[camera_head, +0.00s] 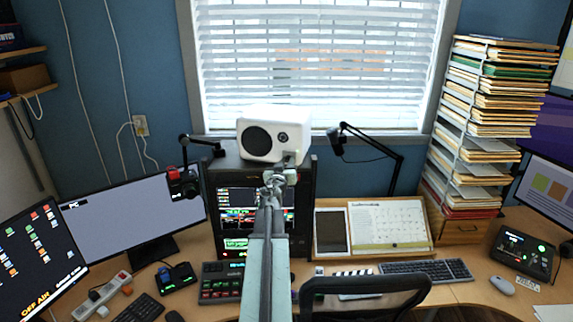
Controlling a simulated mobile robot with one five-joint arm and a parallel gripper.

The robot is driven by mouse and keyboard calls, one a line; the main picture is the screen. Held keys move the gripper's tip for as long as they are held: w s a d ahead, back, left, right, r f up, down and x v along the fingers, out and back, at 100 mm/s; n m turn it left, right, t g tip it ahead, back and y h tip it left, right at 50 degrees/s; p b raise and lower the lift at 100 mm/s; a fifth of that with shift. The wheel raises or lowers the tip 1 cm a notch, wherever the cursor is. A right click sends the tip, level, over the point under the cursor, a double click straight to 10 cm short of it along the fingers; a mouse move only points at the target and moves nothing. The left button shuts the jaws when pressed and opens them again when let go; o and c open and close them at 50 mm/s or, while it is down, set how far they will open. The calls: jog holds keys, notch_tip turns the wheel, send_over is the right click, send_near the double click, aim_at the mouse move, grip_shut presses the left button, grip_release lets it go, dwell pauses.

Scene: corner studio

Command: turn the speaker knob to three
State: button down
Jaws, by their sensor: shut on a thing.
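The white speaker (298,121) stands on top of the dark equipment rack below the window. Its front has a large black cone at the left and a small dark round part at the upper right. My arm reaches up from the bottom middle, and my gripper (289,158) is at the lower right of the speaker's front. It is shut on the speaker knob there. The knob itself is hidden behind the fingers, so its setting and any marks around it cannot be read.
The rack (308,190) with lit screens stands behind my arm. A chair back (365,292) stands at the front. A tall paper stack (478,130) is at right.

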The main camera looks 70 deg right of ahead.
dwell(0.3)
jog(key=c, duration=1.2)
grip_release()
jog(key=shift+s, duration=0.1)
jog(key=shift+c, duration=0.2)
jog(key=s+a, duration=0.1)
jog(key=a, duration=0.6)
jog(key=shift+a, duration=0.35)
